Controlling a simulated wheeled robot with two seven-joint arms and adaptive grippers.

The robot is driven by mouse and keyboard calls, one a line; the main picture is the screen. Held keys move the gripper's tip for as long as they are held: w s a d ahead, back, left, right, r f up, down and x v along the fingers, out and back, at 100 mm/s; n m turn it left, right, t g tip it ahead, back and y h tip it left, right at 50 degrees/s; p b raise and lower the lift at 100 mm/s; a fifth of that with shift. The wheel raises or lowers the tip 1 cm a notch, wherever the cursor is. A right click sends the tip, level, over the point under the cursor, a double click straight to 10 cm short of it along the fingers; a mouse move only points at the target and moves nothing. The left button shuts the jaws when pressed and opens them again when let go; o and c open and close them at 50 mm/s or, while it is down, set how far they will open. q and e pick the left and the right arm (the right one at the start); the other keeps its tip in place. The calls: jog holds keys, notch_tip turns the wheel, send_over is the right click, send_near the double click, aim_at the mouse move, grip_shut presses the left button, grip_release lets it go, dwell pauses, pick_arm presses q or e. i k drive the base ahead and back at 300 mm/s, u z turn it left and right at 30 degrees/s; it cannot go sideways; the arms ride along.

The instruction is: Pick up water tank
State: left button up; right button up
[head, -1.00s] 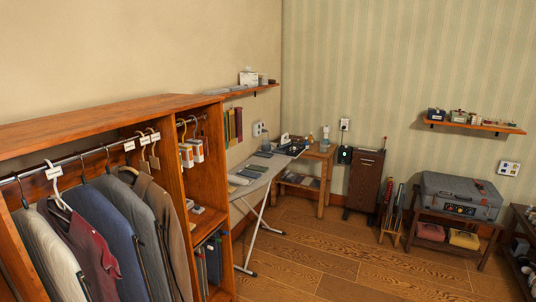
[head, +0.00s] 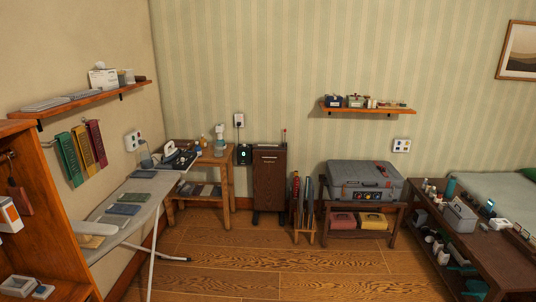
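I cannot tell for certain which thing is the water tank. A clothes iron (head: 170,149) with a dark and white body sits at the far end of the ironing board (head: 135,192), with a bluish, partly clear part (head: 146,160) just left of it. A pale, bottle-like container (head: 219,136) stands upright on the small wooden table (head: 215,158) behind the board. All are small and distant. Neither of my grippers is in view.
The wooden floor (head: 250,262) ahead is clear. A wooden wardrobe (head: 40,150) stands at the left. A dark cabinet (head: 269,178), a rack (head: 305,215), a grey case (head: 365,180) on a stand and a cluttered low table (head: 470,235) line the back and right.

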aim_at(145, 156)
jog(key=z, duration=0.25)
jog(key=i, duration=2)
jog(key=u, duration=0.3)
jog(key=i, duration=1.95)
jog(key=u, duration=0.9)
